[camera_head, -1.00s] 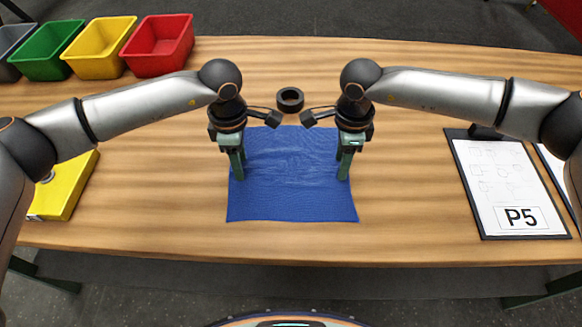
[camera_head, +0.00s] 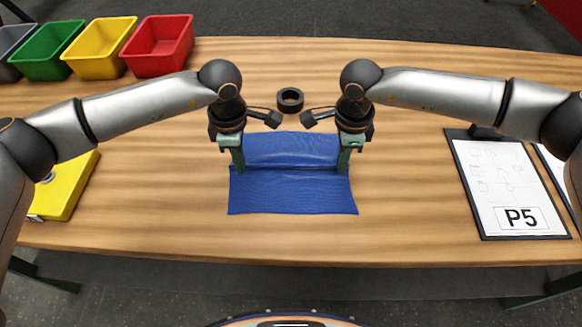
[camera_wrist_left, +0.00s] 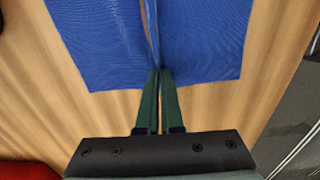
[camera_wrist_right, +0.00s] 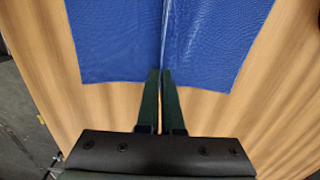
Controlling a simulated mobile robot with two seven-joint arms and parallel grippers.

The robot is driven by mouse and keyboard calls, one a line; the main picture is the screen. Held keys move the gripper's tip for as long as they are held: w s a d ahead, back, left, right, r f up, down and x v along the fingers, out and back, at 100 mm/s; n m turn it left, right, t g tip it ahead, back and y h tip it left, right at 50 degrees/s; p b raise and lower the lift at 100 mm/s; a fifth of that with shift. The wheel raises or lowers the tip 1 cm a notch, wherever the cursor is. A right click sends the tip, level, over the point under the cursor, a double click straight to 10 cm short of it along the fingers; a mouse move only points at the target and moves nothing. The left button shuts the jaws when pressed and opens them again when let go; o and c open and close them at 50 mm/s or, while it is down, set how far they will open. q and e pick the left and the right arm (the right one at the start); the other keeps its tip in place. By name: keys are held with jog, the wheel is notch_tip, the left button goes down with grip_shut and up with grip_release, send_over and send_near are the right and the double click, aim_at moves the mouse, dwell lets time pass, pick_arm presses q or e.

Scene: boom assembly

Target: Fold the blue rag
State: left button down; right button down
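The blue rag (camera_head: 292,192) lies on the table with a raised crease running left to right across its middle. My left gripper (camera_head: 240,170) is at the left end of that crease, and my right gripper (camera_head: 344,170) is at the right end. In the left wrist view the fingers (camera_wrist_left: 160,75) are closed together on the edge of the rag (camera_wrist_left: 200,40), where the ridge stands up. In the right wrist view the fingers (camera_wrist_right: 160,75) are closed on the opposite edge of the rag (camera_wrist_right: 210,40). The cloth between the fingertips is mostly hidden.
A black ring (camera_head: 290,97) stands just behind the rag. Red (camera_head: 159,46), yellow (camera_head: 99,47) and green (camera_head: 47,50) bins are at the back left. A yellow case (camera_head: 65,188) lies at left, a P5 clipboard (camera_head: 508,190) at right. The table in front of the rag is clear.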

pick_arm(q)
jog(key=shift+r, duration=0.1)
dwell(0.7)
